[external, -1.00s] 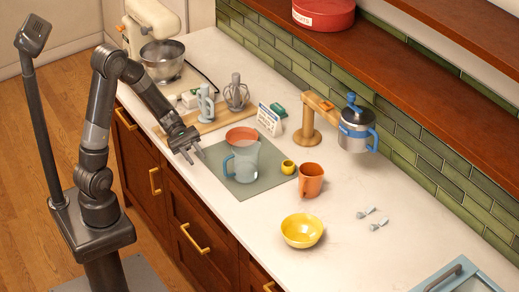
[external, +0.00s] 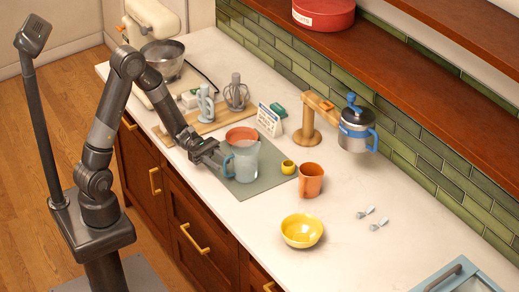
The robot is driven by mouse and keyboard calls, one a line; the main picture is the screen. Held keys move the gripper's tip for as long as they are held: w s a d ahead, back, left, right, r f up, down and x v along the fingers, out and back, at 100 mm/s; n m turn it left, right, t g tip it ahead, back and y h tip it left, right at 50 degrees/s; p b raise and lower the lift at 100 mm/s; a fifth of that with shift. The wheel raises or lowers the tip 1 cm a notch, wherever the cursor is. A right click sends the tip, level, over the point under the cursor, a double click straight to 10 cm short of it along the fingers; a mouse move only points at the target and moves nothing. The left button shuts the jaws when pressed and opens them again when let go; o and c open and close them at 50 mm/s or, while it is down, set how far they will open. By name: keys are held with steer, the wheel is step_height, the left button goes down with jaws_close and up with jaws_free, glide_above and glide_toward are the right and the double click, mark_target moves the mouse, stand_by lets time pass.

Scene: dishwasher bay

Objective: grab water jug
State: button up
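The water jug (external: 244,162) is clear with a blue handle on its left side and stands upright on a grey-green mat (external: 266,182) on the counter. My gripper (external: 222,160) is just left of the jug, low over the counter, with its fingers at the blue handle. The view is too small to tell whether the fingers touch or close on the handle. The handle is partly hidden by the fingers.
A red-orange bowl (external: 240,133) sits close behind the jug. A small yellow cup (external: 288,167), an orange mug (external: 310,180) and a yellow bowl (external: 301,230) stand to the right. A wooden stand (external: 306,130) is behind. The counter's front left is clear.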

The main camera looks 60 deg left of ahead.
mark_target(240, 164)
steer(key=shift+w+d, duration=0.2)
steer(key=shift+d, duration=0.55)
steer(key=shift+w+d, duration=0.15)
steer(key=shift+d, duration=0.55)
steer(key=shift+c, duration=0.3)
jaws_close()
